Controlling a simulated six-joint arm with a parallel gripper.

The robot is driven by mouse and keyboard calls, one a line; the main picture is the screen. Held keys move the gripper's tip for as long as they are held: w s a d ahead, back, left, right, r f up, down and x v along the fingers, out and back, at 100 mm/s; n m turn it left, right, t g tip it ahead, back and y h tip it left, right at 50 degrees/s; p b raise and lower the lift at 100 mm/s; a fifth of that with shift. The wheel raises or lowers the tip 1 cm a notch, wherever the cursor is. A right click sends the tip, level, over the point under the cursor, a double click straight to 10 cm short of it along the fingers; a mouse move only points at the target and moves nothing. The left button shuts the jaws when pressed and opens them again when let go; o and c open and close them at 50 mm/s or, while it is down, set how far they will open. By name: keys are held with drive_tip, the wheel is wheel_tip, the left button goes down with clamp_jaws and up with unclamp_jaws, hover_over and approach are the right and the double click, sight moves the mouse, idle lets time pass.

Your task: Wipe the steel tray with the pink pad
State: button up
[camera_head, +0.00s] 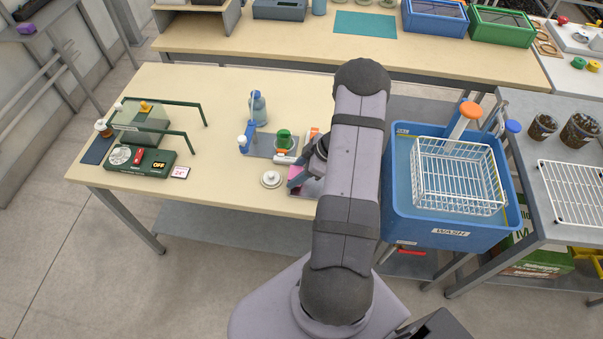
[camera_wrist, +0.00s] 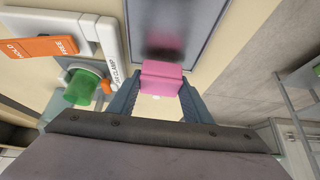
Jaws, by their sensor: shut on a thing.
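My gripper (camera_wrist: 158,95) is shut on the pink pad (camera_wrist: 161,78), which sits between its two fingers in the wrist view. The steel tray (camera_wrist: 195,22) lies just beyond the pad, grey with a thin rim. A dark, blurred patch shows on the tray right beside the pad; I cannot tell whether it is dirt or a reflection. The pad overlaps the tray's near end in this view, but whether they touch is unclear. In the head view my arm hides most of the tray, and a bit of pink shows by my gripper (camera_head: 300,180).
A white clamp with an orange HOLD/FREE lever (camera_wrist: 42,46) stands close left of the tray, with a green cup (camera_wrist: 82,88) by it. A white round lidded item (camera_head: 271,179) lies left of my gripper. A blue wash tub (camera_head: 402,222) with a wire rack stands right.

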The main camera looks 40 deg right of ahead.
drive_tip(key=shift+r+p, duration=3.25)
drive_tip(key=shift+r, duration=0.15)
drive_tip(key=shift+f, duration=0.1)
